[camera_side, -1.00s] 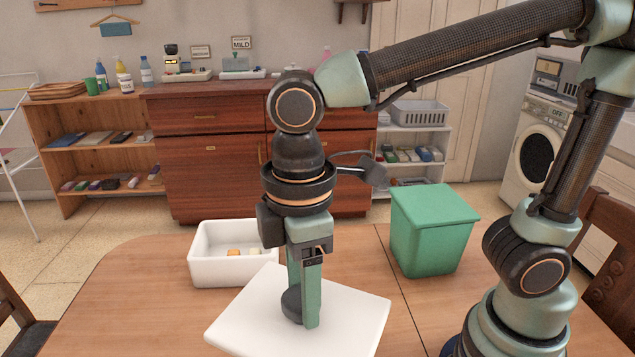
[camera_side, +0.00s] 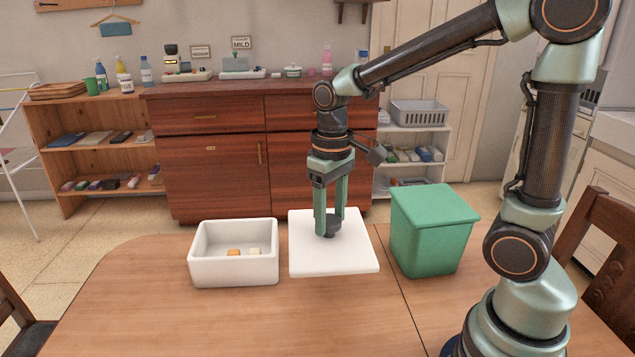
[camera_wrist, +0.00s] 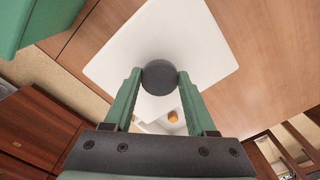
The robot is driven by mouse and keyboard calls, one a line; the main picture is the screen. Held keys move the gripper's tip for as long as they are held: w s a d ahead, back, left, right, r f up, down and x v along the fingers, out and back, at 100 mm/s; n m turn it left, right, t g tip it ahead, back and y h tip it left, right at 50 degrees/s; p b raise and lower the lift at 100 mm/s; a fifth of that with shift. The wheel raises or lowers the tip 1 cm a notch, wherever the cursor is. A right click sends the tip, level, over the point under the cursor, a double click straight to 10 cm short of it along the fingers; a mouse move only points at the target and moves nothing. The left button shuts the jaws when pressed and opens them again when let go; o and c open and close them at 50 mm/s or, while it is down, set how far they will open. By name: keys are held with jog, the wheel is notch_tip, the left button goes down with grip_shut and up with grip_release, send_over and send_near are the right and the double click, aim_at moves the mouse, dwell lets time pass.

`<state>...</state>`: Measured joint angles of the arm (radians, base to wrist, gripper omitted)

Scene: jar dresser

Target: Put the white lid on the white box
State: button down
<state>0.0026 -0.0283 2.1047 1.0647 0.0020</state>
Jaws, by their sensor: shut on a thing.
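The white box (camera_side: 233,268) stands open on the table, with an orange block (camera_side: 233,252) and a cream block (camera_side: 255,252) inside. The white lid (camera_side: 333,258) is a flat square with a dark round knob (camera_side: 330,228). My gripper (camera_side: 331,228) points down and is shut on the knob, to the right of the box. The lid hangs level or nearly so; its height over the table is hard to tell. In the wrist view the knob (camera_wrist: 160,77) sits between the fingertips, and the orange block (camera_wrist: 172,117) shows past the lid's edge (camera_wrist: 160,30).
A green lidded box (camera_side: 433,235) stands close to the right of the white lid. The wooden table (camera_side: 200,325) is clear in front. A dark red dresser (camera_side: 210,170) with bottles and scales on top stands behind. Chairs flank the table.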

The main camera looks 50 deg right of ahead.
aim_at(312, 259)
dwell(0.4)
jog(key=a+n, duration=0.1)
jog(key=a, duration=0.1)
jog(key=s+a+r+n, duration=0.1)
jog(key=a, duration=0.1)
jog(key=a+n, duration=0.1)
jog(key=a, duration=0.2)
jog(key=shift+s+r+n, duration=0.2)
jog(key=shift+s+n, duration=0.1)
jog(key=shift+s, duration=0.1)
jog(key=s+a+r+n, duration=0.2)
jog(key=s+a+n, duration=0.5)
jog(key=s+a, duration=0.2)
jog(key=s+a+r+n, duration=0.2)
jog(key=s+a+n, duration=0.55)
jog(key=s, duration=0.25)
jog(key=f, duration=1.9)
jog(key=shift+w+a+f, duration=0.1)
jog(key=shift+w+a, duration=0.2)
jog(key=shift+a, duration=0.05)
jog(key=shift+c, duration=1)
grip_release()
jog(key=shift+f, duration=0.15)
